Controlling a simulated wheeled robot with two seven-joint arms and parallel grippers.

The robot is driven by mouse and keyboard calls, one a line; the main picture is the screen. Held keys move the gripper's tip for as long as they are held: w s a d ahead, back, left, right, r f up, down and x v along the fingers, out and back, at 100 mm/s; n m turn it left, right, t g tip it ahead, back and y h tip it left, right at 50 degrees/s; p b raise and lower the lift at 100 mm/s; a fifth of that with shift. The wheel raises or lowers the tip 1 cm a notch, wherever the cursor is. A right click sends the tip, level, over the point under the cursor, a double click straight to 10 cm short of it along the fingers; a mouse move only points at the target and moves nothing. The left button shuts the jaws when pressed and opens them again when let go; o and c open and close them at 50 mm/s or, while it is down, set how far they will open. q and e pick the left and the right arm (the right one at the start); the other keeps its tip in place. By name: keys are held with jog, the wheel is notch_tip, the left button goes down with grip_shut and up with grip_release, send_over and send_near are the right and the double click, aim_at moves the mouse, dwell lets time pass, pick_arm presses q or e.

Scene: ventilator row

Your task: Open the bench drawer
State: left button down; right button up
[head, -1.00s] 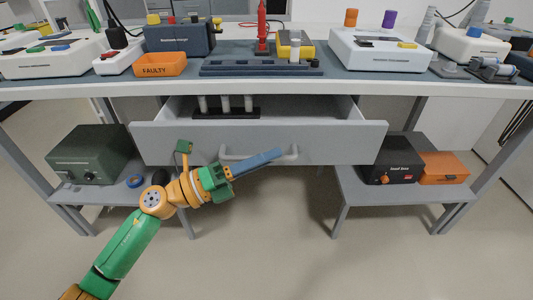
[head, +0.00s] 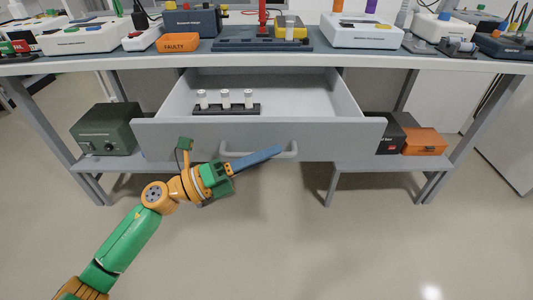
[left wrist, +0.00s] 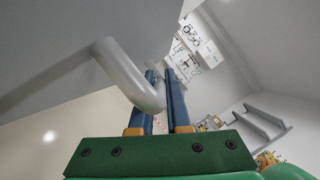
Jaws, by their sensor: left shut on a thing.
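The bench drawer (head: 330,139) is pulled well out from under the bench top, and its inside shows. Its grey bar handle (head: 290,152) runs across the front panel. My left gripper (head: 277,151) is at the handle, its blue fingers pointing to the right and slightly up. In the left wrist view the handle (left wrist: 128,78) passes between the two blue fingers, and the gripper is shut on it. My right gripper is in neither view.
A black rack (head: 226,109) with several white-capped vials stands inside the drawer. A green box (head: 104,129) sits on the left shelf and an orange box (head: 424,141) on the right shelf. Devices and an orange FAULTY bin (head: 178,43) stand on the bench top (head: 130,62). The floor in front is clear.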

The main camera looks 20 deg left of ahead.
pick_arm(q)
jog(key=c, duration=0.9)
grip_release()
jog(key=shift+a, duration=0.1)
jog(key=v, duration=0.7)
jog(key=shift+b, duration=0.35)
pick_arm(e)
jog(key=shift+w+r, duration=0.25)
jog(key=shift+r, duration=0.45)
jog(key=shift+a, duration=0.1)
